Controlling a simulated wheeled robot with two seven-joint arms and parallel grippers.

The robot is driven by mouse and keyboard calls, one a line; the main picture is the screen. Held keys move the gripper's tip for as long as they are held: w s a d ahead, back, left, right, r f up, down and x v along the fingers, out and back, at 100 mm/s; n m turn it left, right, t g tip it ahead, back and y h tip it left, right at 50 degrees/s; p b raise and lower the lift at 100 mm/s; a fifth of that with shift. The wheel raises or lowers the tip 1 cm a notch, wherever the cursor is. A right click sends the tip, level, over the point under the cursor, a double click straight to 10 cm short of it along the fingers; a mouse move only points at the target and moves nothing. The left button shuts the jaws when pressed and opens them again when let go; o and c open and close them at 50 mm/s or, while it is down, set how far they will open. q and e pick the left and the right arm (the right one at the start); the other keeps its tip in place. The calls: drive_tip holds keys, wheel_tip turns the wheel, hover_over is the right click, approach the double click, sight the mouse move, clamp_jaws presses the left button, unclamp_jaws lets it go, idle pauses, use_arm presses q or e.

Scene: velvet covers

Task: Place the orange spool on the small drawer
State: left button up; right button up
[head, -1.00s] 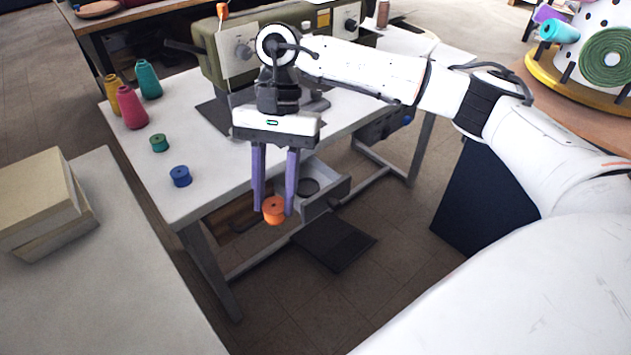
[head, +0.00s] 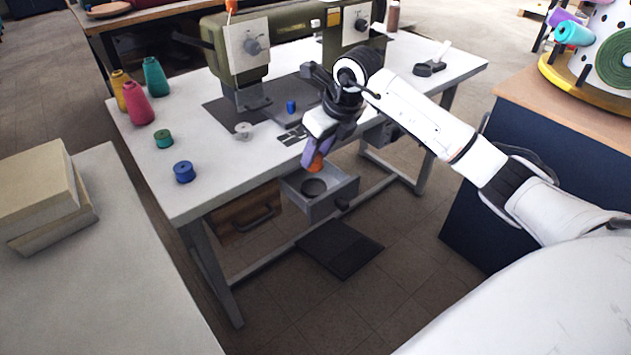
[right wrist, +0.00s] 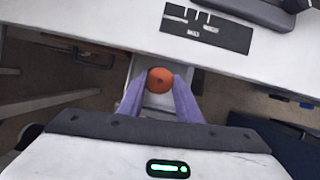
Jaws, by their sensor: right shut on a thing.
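The orange spool (head: 317,162) is held between the purple fingers of my right gripper (head: 315,160), above the small drawer and close to the table's front edge. In the right wrist view the spool (right wrist: 160,80) sits between the fingertips of the gripper (right wrist: 160,86), with the drawer behind it. The spool is apart from the drawer. My left gripper is not in view.
The sewing table (head: 205,192) carries a green sewing machine (head: 290,40), a blue spool (head: 183,171), a green spool (head: 164,139) and several thread cones. A dark pedal (head: 340,248) lies below. Boxes (head: 40,195) stand on the left table.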

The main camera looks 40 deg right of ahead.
sight(319, 170)
drive_tip(key=shift+f, duration=3.4)
drive_tip(key=o, duration=1.1)
drive_tip(key=shift+f+b, duration=0.1)
drive_tip(key=shift+b, duration=0.2)
